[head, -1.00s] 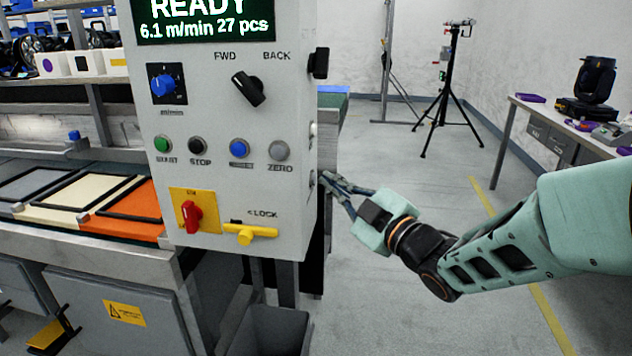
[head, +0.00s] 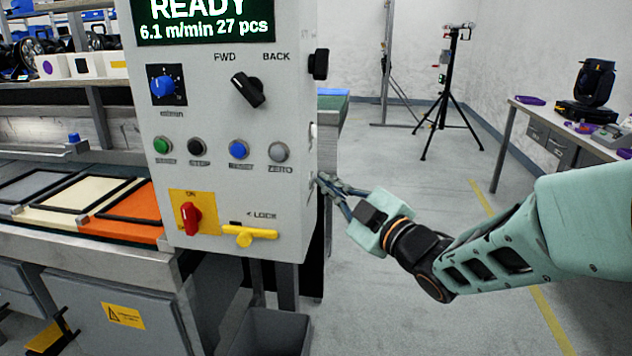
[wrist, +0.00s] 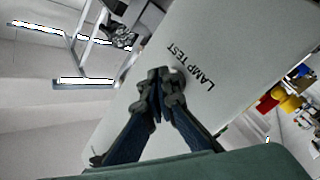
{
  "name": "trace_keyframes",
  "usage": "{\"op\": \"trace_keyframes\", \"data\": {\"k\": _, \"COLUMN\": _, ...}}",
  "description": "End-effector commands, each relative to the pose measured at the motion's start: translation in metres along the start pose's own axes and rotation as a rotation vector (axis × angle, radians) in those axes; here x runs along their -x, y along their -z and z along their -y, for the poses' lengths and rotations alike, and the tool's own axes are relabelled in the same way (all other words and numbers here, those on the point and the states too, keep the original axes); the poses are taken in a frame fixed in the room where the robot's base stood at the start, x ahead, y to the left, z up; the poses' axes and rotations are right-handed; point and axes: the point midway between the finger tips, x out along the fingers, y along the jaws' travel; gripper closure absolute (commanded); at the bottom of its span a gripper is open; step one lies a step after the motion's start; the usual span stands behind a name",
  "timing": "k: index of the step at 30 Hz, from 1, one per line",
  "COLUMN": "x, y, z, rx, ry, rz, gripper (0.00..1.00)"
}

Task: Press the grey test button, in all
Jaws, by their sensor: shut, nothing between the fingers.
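The control box (head: 225,120) shows READY on its screen. The side face of the box fills the wrist view and has the label LAMP TEST (wrist: 192,68). Beside that label a round grey button (wrist: 179,75) is partly hidden behind my fingertips. My gripper (wrist: 160,80) is shut and empty, its tips at or very near the button; I cannot tell whether they touch or press it. In the head view my gripper (head: 322,181) is at the right side face of the box, low down.
The box front has a grey ZERO button (head: 279,151), a blue button (head: 238,149), a red switch (head: 191,217) and a yellow lock handle (head: 248,236). A conveyor with framed panels lies left. A tripod (head: 447,95) and a table stand behind on the right. The floor between is clear.

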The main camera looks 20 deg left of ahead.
Motion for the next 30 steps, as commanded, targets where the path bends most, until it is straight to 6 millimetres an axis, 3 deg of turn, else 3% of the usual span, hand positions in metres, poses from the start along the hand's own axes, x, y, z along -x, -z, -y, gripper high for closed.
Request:
{"op": "trace_keyframes", "data": {"k": 13, "x": -0.002, "y": 0.002, "z": 0.001, "rx": 0.000, "ry": 0.000, "rz": -0.004, "gripper": 1.00}}
{"op": "trace_keyframes", "data": {"k": 30, "x": 0.011, "y": -0.006, "z": -0.008, "rx": 0.000, "ry": -0.001, "rz": -0.002, "gripper": 1.00}}
